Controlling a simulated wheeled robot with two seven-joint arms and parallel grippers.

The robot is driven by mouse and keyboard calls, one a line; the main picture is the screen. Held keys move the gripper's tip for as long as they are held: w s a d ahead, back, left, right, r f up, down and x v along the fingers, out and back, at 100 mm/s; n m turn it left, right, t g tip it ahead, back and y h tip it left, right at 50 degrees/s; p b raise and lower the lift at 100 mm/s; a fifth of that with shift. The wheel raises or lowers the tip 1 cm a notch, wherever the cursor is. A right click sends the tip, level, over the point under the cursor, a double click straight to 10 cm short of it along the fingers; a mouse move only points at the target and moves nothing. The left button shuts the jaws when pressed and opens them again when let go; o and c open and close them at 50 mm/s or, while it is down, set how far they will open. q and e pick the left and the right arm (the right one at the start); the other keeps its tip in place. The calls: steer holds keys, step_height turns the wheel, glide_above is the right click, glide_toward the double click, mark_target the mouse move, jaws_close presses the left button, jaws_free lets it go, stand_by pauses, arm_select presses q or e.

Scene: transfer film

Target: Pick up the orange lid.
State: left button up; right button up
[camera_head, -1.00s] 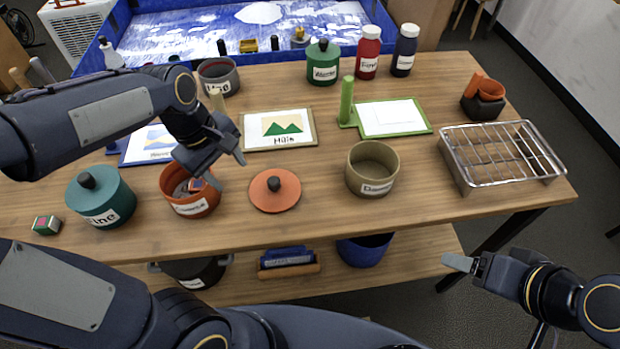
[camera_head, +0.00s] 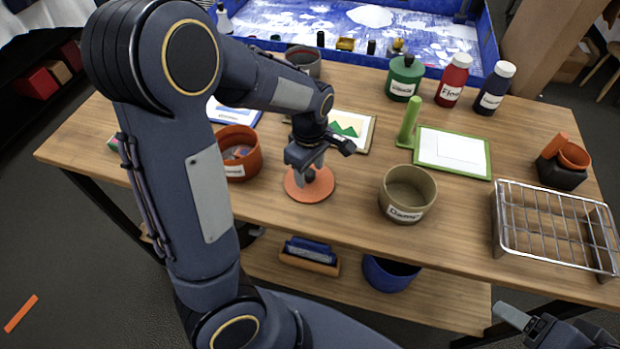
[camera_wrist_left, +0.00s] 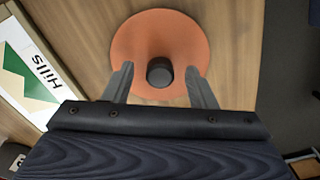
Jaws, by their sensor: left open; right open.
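The orange lid (camera_head: 309,190) is a flat round disc with a dark knob, lying on the wooden table. In the left wrist view the lid (camera_wrist_left: 150,40) fills the upper middle, and its dark knob (camera_wrist_left: 160,71) shows between the fingers. My left gripper (camera_head: 315,170) is open above the lid, with its fingers on either side of the knob; the wrist view shows it too (camera_wrist_left: 160,85). I see no contact with the knob. My right gripper (camera_head: 512,318) is open and empty at the bottom right, beyond the table's front edge.
An orange pot (camera_head: 239,160) stands left of the lid and a tan pot (camera_head: 407,195) to its right. Picture boards (camera_head: 350,130) lie behind. A wire rack (camera_head: 556,232) sits at the right. Bare table (camera_head: 345,215) lies in front of the lid.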

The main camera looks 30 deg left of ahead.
arm_select(q)
steer(key=shift+a+f, duration=0.1)
steer(key=shift+f, duration=0.6)
jaws_close()
steer(key=shift+r, duration=0.1)
